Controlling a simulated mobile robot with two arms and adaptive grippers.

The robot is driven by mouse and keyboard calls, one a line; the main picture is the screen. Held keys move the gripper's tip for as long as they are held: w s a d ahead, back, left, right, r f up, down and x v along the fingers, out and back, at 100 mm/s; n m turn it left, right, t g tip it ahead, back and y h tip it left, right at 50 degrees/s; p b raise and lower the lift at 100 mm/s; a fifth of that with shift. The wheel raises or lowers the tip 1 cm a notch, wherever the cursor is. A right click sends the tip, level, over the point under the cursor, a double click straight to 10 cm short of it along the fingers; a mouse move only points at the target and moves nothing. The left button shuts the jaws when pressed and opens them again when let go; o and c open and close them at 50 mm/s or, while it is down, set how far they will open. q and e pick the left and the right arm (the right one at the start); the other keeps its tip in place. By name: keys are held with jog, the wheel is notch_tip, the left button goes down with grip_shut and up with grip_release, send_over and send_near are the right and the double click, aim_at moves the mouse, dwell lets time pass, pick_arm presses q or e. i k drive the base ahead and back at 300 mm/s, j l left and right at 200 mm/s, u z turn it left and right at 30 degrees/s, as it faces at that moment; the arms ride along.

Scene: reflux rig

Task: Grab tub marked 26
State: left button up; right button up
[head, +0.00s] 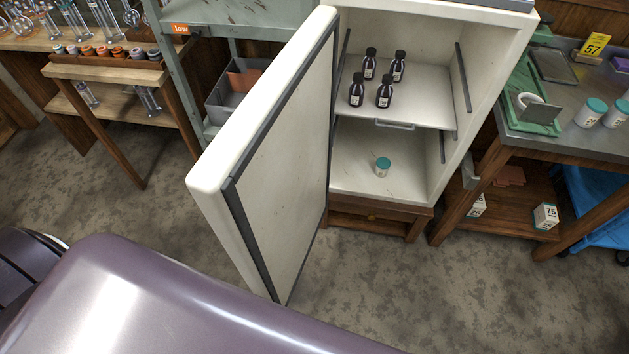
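A small white tub with a teal lid (383,167) stands upright on the floor of the open white fridge (440,178). It has a dark marking too small to read, so I cannot tell if it is 26. Two more white tubs with teal lids, one (591,112) and another (617,113), stand on the bench at the right; their numbers are not readable either. Neither of my grippers shows in the head view. A large purple-grey part of mine fills the lower left.
The fridge door (265,150) stands wide open toward me, left of the opening. Several dark bottles (370,64) stand on the fridge shelf (425,103) above the tub. A green tray (527,105) lies on the right bench (560,130). Floor before the fridge is clear.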

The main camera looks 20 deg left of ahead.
aim_at(584, 118)
jog(key=j+z, duration=0.2)
jog(key=j, duration=0.45)
jog(key=j+z, duration=0.25)
jog(key=j, duration=0.45)
jog(key=k+j+z, duration=0.2)
jog(key=j, duration=0.45)
jog(key=i+l+u, duration=0.1)
jog(key=l, duration=0.35)
jog(key=i+l, duration=0.15)
jog(key=l, duration=0.3)
jog(key=i+l+u, duration=0.15)
jog(key=l, duration=0.35)
jog(key=l+u, duration=0.1)
jog(key=l, duration=0.35)
jog(key=i+l+z, duration=0.1)
jog(key=l, duration=0.35)
jog(key=i+l+z, duration=0.15)
jog(key=l, duration=0.25)
jog(key=i+l+z, duration=0.1)
jog(key=l, duration=0.35)
